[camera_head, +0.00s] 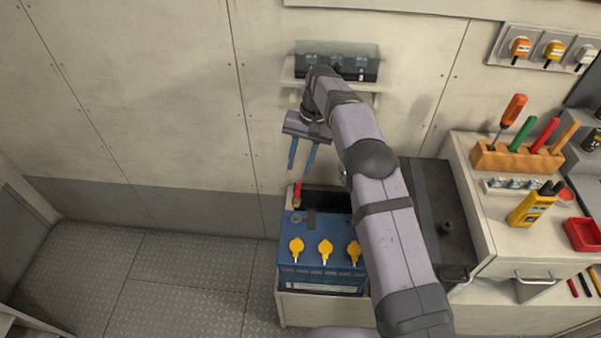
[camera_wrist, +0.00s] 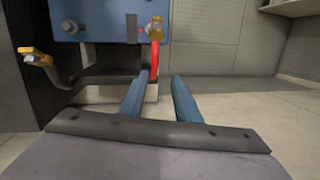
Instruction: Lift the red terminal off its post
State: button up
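The blue battery (camera_head: 309,278) has yellow caps on top and stands in a light box. The red terminal (camera_head: 297,192) is at its far left end. In the wrist view (camera_wrist: 154,60), the red lead runs up to a brass clamp (camera_wrist: 156,27) at a grey post by the battery's edge; I cannot tell how tightly it sits. My gripper (camera_head: 300,168) is above the terminal in the head view, its two blue fingers apart, pointing down with nothing between them. The wrist view shows the fingertips (camera_wrist: 159,79) short of the red lead, apart from it.
A second brass clamp (camera_wrist: 36,57) on a black cable lies off the battery, near another grey post (camera_wrist: 69,27). A wall shelf (camera_head: 287,78) is behind my arm. A dark box (camera_head: 445,220) and a counter with a tool block (camera_head: 518,158) stand right. The floor at left is clear.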

jog(key=shift+s+a+v, duration=0.1)
jog(key=shift+a+v, duration=0.05)
jog(key=shift+v, duration=0.7)
jog(key=shift+s+a+v, duration=0.1)
jog(key=shift+a+v, duration=0.05)
jog(key=shift+v, duration=0.7)
jog(key=shift+r, duration=0.1)
